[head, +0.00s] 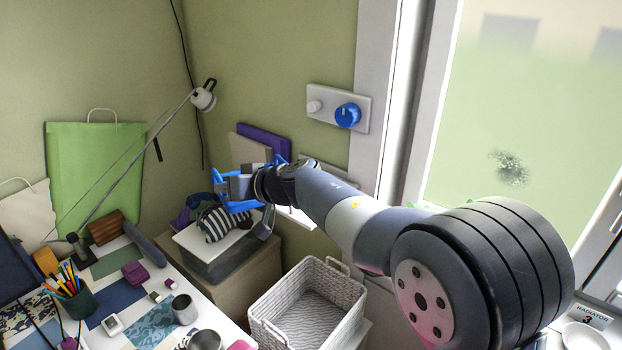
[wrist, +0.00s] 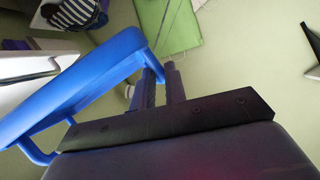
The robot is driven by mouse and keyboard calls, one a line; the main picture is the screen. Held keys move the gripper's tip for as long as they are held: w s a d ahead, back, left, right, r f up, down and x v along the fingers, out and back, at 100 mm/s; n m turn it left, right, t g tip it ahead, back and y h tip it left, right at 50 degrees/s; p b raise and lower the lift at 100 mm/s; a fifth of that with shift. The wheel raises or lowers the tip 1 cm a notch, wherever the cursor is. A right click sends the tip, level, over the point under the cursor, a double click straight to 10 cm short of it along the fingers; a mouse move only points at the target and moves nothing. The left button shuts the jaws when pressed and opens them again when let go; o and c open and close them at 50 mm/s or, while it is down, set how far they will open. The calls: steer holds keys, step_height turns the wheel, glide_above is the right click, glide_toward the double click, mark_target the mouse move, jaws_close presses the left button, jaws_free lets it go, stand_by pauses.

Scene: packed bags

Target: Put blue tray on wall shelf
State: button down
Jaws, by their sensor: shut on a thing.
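My gripper (head: 238,187) is stretched out toward the green wall corner and is shut on the blue tray (head: 243,206). In the head view only blue edges of the tray show around the gripper. In the wrist view the tray (wrist: 85,85) fills the left side and looks tilted, with its rim at the gripper fingers (wrist: 160,88). A white ledge (head: 298,216), which may be the wall shelf, shows partly behind my arm. A white slab (wrist: 30,68) lies beyond the tray in the wrist view; I cannot tell if it is the same ledge.
A striped bag (head: 217,222) rests on a lidded grey box (head: 212,262) below my gripper. A white basket (head: 308,300) stands below my arm. A desk with a lamp (head: 203,97), a pencil cup (head: 73,296) and mugs is at left. A control panel (head: 338,108) is on the wall.

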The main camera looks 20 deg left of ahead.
steer(key=shift+s+r, duration=0.25)
steer(key=shift+r, duration=0.05)
steer(key=shift+w+d, duration=0.15)
steer(key=shift+w, duration=0.05)
steer(key=w+d+p, duration=0.1)
steer(key=w+d, duration=0.3)
steer(key=w, duration=0.5)
steer(key=w+d+p, duration=0.1)
steer(key=w+d, duration=0.2)
steer(key=w, duration=0.5)
steer(key=f, duration=0.5)
steer(key=w+f, duration=0.1)
steer(key=f, duration=0.1)
steer(key=shift+w+d+f, duration=0.1)
steer(key=shift+d+f, duration=0.1)
steer(key=shift+d, duration=0.05)
steer(key=c, duration=1.5)
jaws_free()
steer(key=shift+o, duration=0.2)
steer(key=shift+d, duration=0.1)
steer(key=b+v, duration=0.1)
steer(key=v, duration=1)
steer(key=shift+s+d+r+b, duration=0.25)
steer(key=shift+s+b, duration=0.05)
steer(key=shift+b, duration=0.05)
